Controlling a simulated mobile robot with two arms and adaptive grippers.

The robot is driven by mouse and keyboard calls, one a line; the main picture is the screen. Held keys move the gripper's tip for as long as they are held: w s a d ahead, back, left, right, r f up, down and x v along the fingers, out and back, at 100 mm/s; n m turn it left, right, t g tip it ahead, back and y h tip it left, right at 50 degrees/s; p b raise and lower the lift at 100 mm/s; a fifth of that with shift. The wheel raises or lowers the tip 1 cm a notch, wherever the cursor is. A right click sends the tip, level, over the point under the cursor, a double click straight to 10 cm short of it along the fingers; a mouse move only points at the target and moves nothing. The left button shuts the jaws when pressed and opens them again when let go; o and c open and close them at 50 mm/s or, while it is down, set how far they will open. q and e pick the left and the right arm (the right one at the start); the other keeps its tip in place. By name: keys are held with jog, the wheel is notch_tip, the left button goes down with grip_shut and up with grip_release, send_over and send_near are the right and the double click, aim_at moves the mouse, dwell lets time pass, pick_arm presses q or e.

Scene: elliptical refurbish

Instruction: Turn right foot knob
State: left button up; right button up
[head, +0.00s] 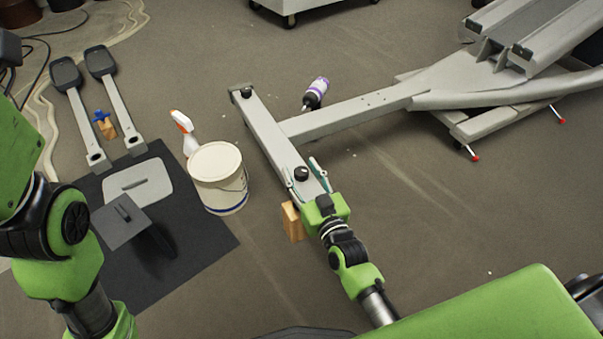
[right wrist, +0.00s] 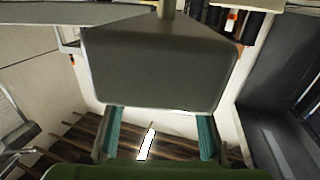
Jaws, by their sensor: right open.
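In the right wrist view a large dark grey block, which looks like the knob (right wrist: 160,70), fills the middle. The finger pads of my right gripper (right wrist: 160,130) show below its two sides. I cannot tell whether they touch it. A second black knob (head: 246,92) sits at the bar's far end. My left gripper is out of view.
A wooden block (head: 292,222) stands by the bar's near end. A white bucket (head: 218,180), spray bottle (head: 184,132) and dark mat (head: 205,240) are left of it. A purple-white bottle (head: 318,88) lies beyond the bar.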

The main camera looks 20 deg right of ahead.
jog(key=c, duration=1.1)
